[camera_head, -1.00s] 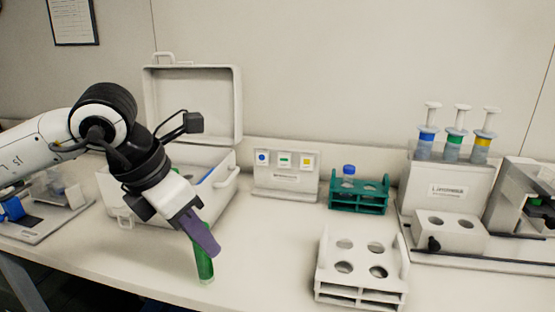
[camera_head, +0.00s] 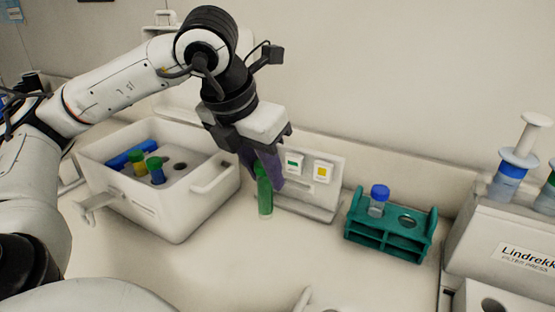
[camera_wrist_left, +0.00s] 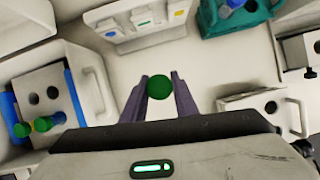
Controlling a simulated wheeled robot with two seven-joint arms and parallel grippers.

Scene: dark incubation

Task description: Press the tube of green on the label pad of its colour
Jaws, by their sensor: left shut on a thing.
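The green tube (camera_head: 264,192) hangs upright in my left gripper (camera_head: 262,168), whose purple fingers are shut on it. In the left wrist view the tube's round green top (camera_wrist_left: 159,87) shows between the two fingers (camera_wrist_left: 160,98). The label stand (camera_head: 318,190) is just behind the tube. Its green-marked pad (camera_head: 294,162) and yellow-marked pad (camera_head: 323,171) show in the head view; the blue one is hidden there behind the gripper. The wrist view shows the green-marked pad (camera_wrist_left: 142,18) too. The tube looks apart from the pads. My right gripper is not in view.
An open white box (camera_head: 178,215) on the left holds several tubes with coloured caps. A teal rack (camera_head: 392,250) with a blue-capped tube (camera_head: 379,199) stands right of the stand. A press with syringes (camera_head: 510,245) is at the far right.

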